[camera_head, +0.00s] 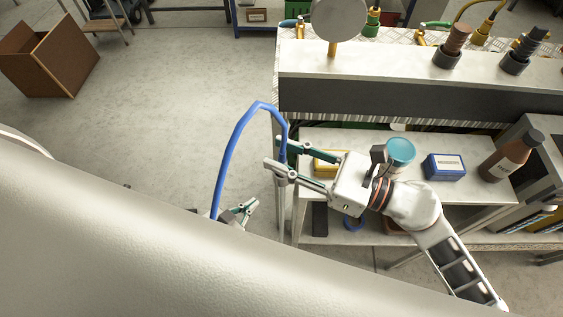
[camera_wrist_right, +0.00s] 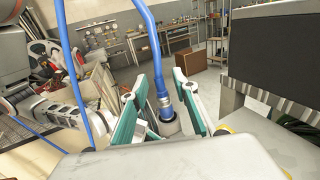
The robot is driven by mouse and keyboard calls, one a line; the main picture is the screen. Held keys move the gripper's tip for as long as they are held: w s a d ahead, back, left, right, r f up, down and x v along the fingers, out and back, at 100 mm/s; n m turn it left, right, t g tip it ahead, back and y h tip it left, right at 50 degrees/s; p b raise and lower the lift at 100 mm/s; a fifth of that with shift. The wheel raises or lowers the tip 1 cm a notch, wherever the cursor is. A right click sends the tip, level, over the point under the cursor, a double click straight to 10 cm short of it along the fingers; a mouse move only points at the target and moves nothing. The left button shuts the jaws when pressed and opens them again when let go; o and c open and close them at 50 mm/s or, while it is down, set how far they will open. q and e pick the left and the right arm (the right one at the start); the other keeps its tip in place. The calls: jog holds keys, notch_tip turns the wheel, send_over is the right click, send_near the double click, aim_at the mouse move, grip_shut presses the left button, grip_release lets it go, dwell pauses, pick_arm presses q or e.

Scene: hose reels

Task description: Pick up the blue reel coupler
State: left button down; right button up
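The blue reel coupler (camera_wrist_right: 164,104) shows in the right wrist view at the end of a blue hose, with a grey collar below it. It stands between the two teal-padded fingers of my right gripper (camera_wrist_right: 161,76). The fingers look apart, and I cannot make out firm contact. In the head view my right gripper (camera_head: 275,157) is at the left edge of the bench, fingers spread around the hanging end of the blue hose (camera_head: 232,145). My left gripper (camera_head: 246,210) is partly hidden by my large pale arm link, close to the hose's lower end. Its grip is unclear.
The bench shelf (camera_head: 325,140) holds a yellow box (camera_head: 329,161), a teal-topped container (camera_head: 400,150), a blue box (camera_head: 444,167) and a brown bottle (camera_head: 511,157). Several hose fittings stand along the top ledge. A brown carton (camera_head: 50,58) is at far left. Floor (camera_head: 180,100) between is clear.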

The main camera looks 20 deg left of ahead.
jog(key=shift+a, duration=0.25)
grip_shut()
jog(key=shift+r, duration=0.1)
notch_tip(320, 180, up, 10)
jog(key=p, duration=0.3)
